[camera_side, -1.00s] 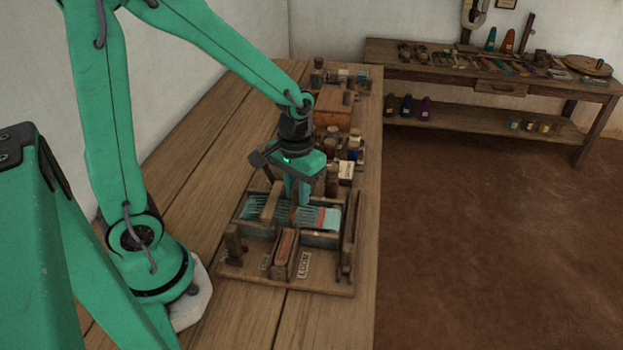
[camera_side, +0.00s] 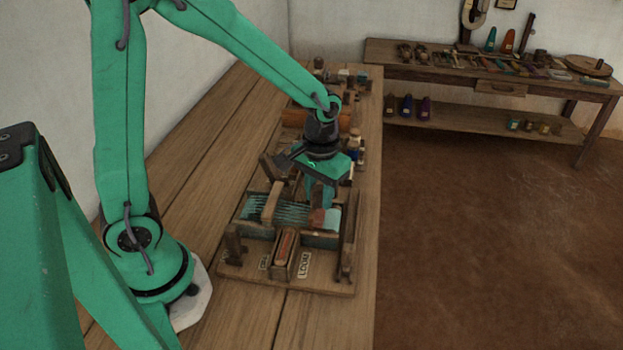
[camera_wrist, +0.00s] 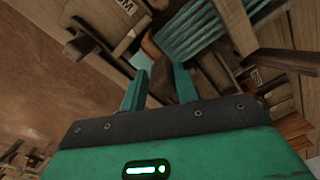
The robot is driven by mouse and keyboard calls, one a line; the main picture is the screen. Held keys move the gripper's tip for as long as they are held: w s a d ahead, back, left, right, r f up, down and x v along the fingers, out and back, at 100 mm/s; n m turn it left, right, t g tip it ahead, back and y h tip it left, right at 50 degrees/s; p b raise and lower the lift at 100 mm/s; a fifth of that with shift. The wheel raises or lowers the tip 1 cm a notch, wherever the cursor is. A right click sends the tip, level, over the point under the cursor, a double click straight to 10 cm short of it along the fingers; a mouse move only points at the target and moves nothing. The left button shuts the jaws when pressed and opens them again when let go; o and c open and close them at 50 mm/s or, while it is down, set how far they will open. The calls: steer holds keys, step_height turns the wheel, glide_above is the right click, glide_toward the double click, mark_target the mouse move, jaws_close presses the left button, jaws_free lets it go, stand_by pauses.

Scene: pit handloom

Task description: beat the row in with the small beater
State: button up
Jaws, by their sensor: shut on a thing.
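The small loom (camera_side: 345,266) is a wooden frame on the table, with teal warp threads (camera_side: 289,214) across it. The threads also show in the wrist view (camera_wrist: 188,32). My gripper (camera_side: 319,201) points down over the right part of the threads, its jaws shut on a small brown block, the small beater (camera_side: 316,219). In the wrist view, my gripper's fingertips (camera_wrist: 158,76) flank the brown beater (camera_wrist: 161,70). The beater's lower edge is hard to see, so I cannot tell whether it touches the row. The woven part beneath is mostly hidden.
A wooden crossbar (camera_side: 270,203) stands over the threads left of my gripper. A narrow box with a red strip (camera_side: 286,244) and a LOOM label (camera_side: 304,264) sit at the front. Jars (camera_side: 356,143) stand behind. The table (camera_side: 190,160) is clear at left.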

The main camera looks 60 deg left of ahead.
steer(key=shift+o, duration=1.2)
steer(key=shift+w+d+r, duration=0.1)
steer(key=shift+w+d, duration=0.25)
steer(key=shift+w, duration=0.15)
steer(key=shift+s+a, duration=0.65)
steer(key=c, duration=0.4)
steer(key=shift+s+a, duration=2.05)
steer(key=shift+s, duration=0.25)
steer(key=o, duration=0.8)
steer(key=shift+o, duration=0.2)
steer(key=shift+w, duration=0.1)
steer(key=shift+w, duration=0.1)
